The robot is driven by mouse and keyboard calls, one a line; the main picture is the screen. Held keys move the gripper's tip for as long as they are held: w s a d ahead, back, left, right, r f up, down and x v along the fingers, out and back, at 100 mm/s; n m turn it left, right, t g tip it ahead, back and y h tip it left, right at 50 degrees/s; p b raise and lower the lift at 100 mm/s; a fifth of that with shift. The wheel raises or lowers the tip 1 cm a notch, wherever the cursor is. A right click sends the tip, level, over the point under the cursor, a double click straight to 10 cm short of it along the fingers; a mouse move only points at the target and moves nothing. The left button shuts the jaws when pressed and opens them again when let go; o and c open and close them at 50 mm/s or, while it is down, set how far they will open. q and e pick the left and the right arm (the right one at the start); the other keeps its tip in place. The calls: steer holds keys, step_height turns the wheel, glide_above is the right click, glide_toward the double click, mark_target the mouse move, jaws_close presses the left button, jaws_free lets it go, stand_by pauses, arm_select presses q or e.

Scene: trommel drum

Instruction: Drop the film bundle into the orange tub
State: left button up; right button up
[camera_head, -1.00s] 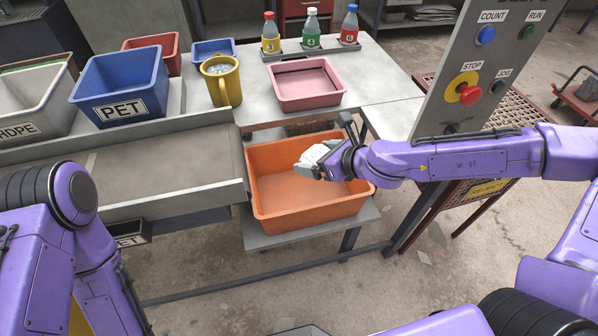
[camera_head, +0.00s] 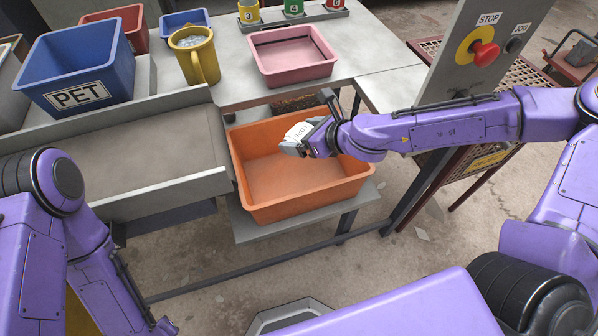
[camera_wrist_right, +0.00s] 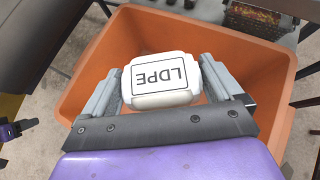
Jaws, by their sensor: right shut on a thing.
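The film bundle is a white, rounded block labelled LDPE (camera_wrist_right: 160,78); it also shows in the head view (camera_head: 298,130). My right gripper (camera_head: 296,142) is shut on it, with one finger on each side in the right wrist view. The visible tub floor is empty.
The tub stands on a low grey shelf (camera_head: 255,232) beside a grey chute (camera_head: 150,155). Behind it, a table holds a pink tray (camera_head: 293,70) and a yellow mug (camera_head: 195,58). A blue PET bin (camera_head: 80,75) is at left. A control panel (camera_head: 480,60) rises at right.

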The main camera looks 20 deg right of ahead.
steer(key=shift+r, duration=0.1)
steer(key=o, duration=0.7)
steer(key=p+v, duration=0.7)
steer(key=v, duration=0.3)
steer(key=shift+s+d+r+p, duration=0.1)
steer(key=shift+s+r+p, duration=0.1)
steer(key=shift+s+p, duration=0.1)
steer(key=shift+w+f, duration=0.1)
